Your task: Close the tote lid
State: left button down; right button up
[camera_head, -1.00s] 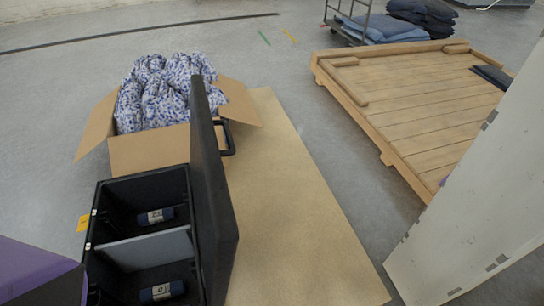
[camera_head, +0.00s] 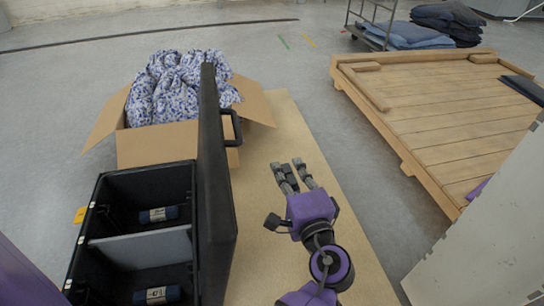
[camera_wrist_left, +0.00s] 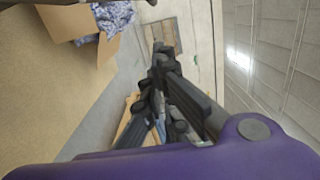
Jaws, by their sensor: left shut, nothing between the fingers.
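The black tote (camera_head: 84,235) stands at the lower left of the head view, open at the top. A grey divider splits it into two compartments, each with a small dark blue roll with a white label. Its black lid (camera_head: 213,190) stands upright along the tote's right side, with a handle (camera_head: 232,128) on its far right. My left gripper (camera_head: 291,166) is shut and empty, to the right of the lid and apart from it. Its dark fingers also show in the left wrist view (camera_wrist_left: 160,62). The right gripper is not in view.
A cardboard box (camera_head: 160,147) with blue-and-white patterned cloth stands behind the tote.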

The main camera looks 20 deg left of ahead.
pick_arm(q)
jog(key=w+a+p, duration=0.3)
jog(key=w+a, duration=0.2)
jog(key=a, duration=0.4)
jog(key=shift+a, duration=0.25)
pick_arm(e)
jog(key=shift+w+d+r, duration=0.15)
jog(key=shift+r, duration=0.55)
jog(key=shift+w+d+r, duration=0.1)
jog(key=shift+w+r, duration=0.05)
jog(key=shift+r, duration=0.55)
pick_arm(q)
jog(key=shift+w+a, duration=0.1)
